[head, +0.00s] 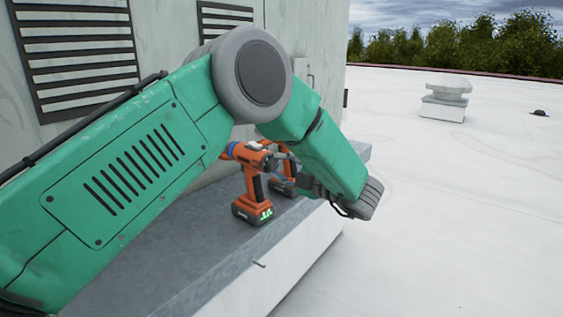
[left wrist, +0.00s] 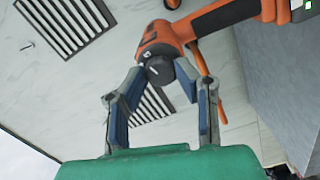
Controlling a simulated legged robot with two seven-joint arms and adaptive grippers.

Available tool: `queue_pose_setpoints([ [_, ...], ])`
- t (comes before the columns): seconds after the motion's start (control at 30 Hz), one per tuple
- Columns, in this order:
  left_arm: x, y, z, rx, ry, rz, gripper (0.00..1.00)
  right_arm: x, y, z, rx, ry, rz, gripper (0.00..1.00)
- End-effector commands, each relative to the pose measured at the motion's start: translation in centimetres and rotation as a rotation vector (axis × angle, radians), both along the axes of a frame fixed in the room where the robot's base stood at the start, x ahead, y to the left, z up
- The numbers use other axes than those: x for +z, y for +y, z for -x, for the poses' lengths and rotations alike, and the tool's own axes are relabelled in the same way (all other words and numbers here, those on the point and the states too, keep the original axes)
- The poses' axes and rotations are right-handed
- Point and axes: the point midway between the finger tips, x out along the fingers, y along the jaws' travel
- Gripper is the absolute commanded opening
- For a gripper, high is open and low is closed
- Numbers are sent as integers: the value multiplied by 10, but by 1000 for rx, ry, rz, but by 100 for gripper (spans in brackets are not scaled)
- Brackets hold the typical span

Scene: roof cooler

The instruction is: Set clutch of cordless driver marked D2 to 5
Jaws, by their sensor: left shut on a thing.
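An orange and black cordless driver (head: 254,180) stands upright on its battery on the grey ledge, with a green display lit on the battery. A second orange driver (head: 291,168) stands just behind it, partly hidden by my arm and gripper. No D2 mark or clutch number is readable. My left gripper (head: 277,166) reaches in from the right to the nose of the front driver. In the left wrist view, the fingertips of my left gripper (left wrist: 163,72) lie either side of the dark round front collar (left wrist: 159,70) of an orange driver (left wrist: 170,35), shut on it. My right gripper is not in view.
The grey ledge (head: 190,246) runs along a pale housing wall with louvred vents (head: 80,50). Its front edge drops to the white roof (head: 450,210). A roof vent cap (head: 444,103) stands far off. Bare ledge lies in front of the drivers.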

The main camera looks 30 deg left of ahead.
Motion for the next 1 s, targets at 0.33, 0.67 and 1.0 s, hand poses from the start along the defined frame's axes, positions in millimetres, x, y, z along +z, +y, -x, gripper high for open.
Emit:
queue_pose_setpoints([
  [0.33, -3, -1, 0, -3, 152, -18, 0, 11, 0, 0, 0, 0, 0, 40],
  [0.67, -4, -1, 1, -3, 183, -22, 0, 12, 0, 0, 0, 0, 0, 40],
  [1.0, -4, -1, 1, -2, 182, -23, 47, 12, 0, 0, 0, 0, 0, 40],
])
